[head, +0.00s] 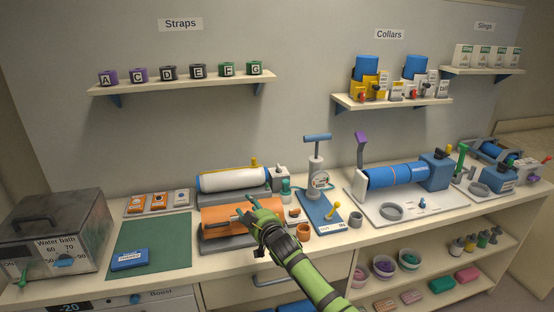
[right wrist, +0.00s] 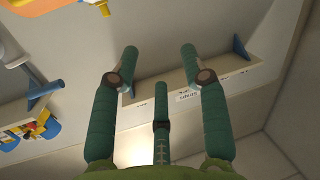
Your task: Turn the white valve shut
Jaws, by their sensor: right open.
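I cannot single out a white valve for certain. A small whitish and brown fitting (head: 294,212) sits at the right end of the orange roll (head: 230,217), close to my right gripper. My right gripper (head: 251,208) is above the front of that roll; whether it touches is unclear. Behind lies a white and blue roll (head: 232,180) with a yellow valve (head: 254,162). The pump's blue base (head: 318,212) carries another yellow valve (head: 337,206). My left gripper is not in view.
A metal water bath (head: 60,235) and a green mat (head: 150,246) are to the left. A blue cylinder (head: 398,174) on a white board (head: 378,207) is to the right. Wall shelves hold straps (head: 180,84) and collars (head: 393,103). Open counter is scarce around the gripper.

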